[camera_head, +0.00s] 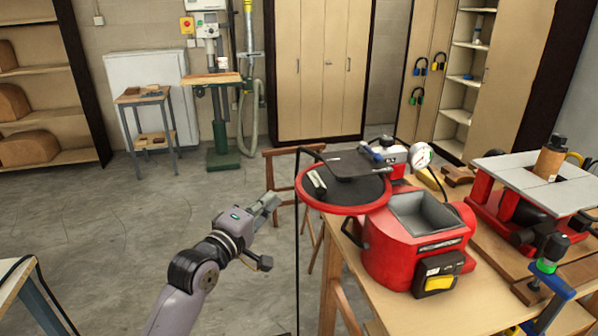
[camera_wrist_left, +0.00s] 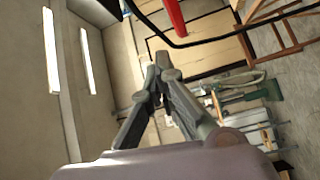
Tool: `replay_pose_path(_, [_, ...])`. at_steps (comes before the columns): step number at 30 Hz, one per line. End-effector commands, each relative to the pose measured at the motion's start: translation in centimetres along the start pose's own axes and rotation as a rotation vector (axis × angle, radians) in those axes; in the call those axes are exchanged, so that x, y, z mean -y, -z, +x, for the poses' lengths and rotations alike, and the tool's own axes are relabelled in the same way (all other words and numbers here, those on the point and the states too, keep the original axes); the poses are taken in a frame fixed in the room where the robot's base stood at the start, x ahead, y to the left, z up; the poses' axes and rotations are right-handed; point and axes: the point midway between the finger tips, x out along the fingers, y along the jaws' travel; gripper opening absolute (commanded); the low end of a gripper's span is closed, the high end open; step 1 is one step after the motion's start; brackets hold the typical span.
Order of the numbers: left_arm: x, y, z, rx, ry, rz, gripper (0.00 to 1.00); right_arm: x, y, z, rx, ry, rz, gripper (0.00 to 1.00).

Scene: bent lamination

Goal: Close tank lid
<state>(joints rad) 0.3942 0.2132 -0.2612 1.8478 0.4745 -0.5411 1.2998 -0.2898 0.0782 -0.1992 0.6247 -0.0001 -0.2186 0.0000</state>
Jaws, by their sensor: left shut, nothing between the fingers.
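The red tank (camera_head: 385,262) stands on the wooden table, with its grey inside showing from above. Its round lid (camera_head: 320,208), red-rimmed with a black inner face, is open and sticks out to the left of the tank, past the table's edge. My left gripper (camera_head: 272,204) is shut and empty, in the air just left of the lid and apart from it. The left wrist view shows its fingers (camera_wrist_left: 153,78) together, with a red part (camera_wrist_left: 174,14) beyond them at the top. My right gripper is not in view.
A pressure gauge (camera_head: 420,155) sits behind the tank. A red-framed machine with a grey top (camera_head: 515,178) stands to the right on the table (camera_head: 348,276). A wooden chair or stool (camera_head: 283,152) is behind the lid.

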Motion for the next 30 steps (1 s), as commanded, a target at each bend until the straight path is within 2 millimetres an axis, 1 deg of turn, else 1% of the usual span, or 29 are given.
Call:
replay_pose_path(1, [-0.5, -0.1, 0.1, 0.003, -0.006, -0.005, 0.00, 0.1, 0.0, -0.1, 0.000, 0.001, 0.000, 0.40])
replay_pose_path(5, [-0.8, -0.1, 1.2, 0.004, -0.009, -0.008, 0.00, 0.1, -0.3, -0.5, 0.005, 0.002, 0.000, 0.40])
replay_pose_path(9, [-0.8, 0.0, 3.4, 0.003, -0.008, -0.007, 0.00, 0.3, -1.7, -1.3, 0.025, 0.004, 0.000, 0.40])
replay_pose_path(12, [-0.9, 0.0, 5.2, 0.003, -0.008, -0.006, 0.00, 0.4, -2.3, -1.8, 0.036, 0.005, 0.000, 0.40])
replay_pose_path(16, [-0.8, 0.0, 7.4, 0.003, -0.007, -0.005, 0.00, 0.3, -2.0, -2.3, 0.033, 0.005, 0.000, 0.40])
replay_pose_path(21, [-0.8, 0.0, 9.9, 0.002, -0.008, -0.005, 0.00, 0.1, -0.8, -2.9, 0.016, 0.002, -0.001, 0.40])
replay_pose_path(22, [-0.8, -0.1, 10.2, 0.003, -0.007, -0.006, 0.00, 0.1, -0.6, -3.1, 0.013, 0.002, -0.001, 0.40])
replay_pose_path(24, [-0.9, -1.6, 9.5, 0.006, -0.005, -0.010, 0.00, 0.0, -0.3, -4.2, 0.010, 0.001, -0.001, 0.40])
replay_pose_path(27, [-0.8, -2.8, 9.0, 0.004, -0.006, -0.009, 0.00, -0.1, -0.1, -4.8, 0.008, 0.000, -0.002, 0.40])
replay_pose_path(30, [-0.7, -3.4, 8.7, 0.003, -0.007, -0.008, 0.00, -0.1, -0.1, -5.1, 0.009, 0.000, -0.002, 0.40])
